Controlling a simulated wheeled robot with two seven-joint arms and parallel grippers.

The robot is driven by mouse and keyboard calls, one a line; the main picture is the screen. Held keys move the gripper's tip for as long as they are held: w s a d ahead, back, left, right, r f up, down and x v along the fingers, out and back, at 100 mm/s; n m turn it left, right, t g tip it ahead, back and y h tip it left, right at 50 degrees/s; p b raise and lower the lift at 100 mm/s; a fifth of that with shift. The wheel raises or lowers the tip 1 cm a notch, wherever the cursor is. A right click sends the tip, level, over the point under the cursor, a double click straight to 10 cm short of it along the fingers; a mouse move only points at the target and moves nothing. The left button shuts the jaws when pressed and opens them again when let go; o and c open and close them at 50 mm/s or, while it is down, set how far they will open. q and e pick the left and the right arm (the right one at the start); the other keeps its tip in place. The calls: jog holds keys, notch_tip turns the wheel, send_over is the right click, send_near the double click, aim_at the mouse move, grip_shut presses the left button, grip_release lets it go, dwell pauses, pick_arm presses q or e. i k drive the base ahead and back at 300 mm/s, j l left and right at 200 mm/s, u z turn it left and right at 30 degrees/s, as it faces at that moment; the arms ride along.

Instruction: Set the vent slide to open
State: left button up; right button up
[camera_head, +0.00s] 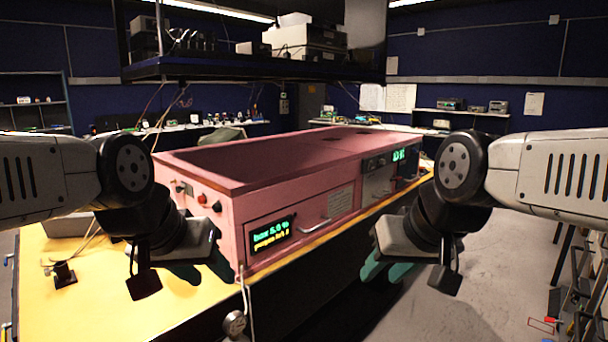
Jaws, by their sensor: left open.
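The pink foam enclosure (232,220) stands on the yellow bench. Its front face has a pale louvred panel (341,202) right of the lit display, which looks like the vent. I cannot make out a slide or its setting. My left gripper (198,270) is open, with teal fingers, in front of the enclosure's left end and apart from the louvred panel. My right gripper (386,268) is in front of the right half of the front face, with teal fingers low and pointing left. I cannot tell how far apart its fingers are.
A cable and round gauge (235,322) hang at the bench edge. A small black stand (64,274) is at left.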

aim_at(184, 188)
jog(key=u, duration=0.85)
jog(key=i+j+z, duration=0.15)
jog(key=j, duration=0.2)
jog(key=i+j+z, duration=0.15)
jog(key=j, duration=0.25)
jog(key=i+j+z, duration=0.15)
jog(key=j, duration=0.25)
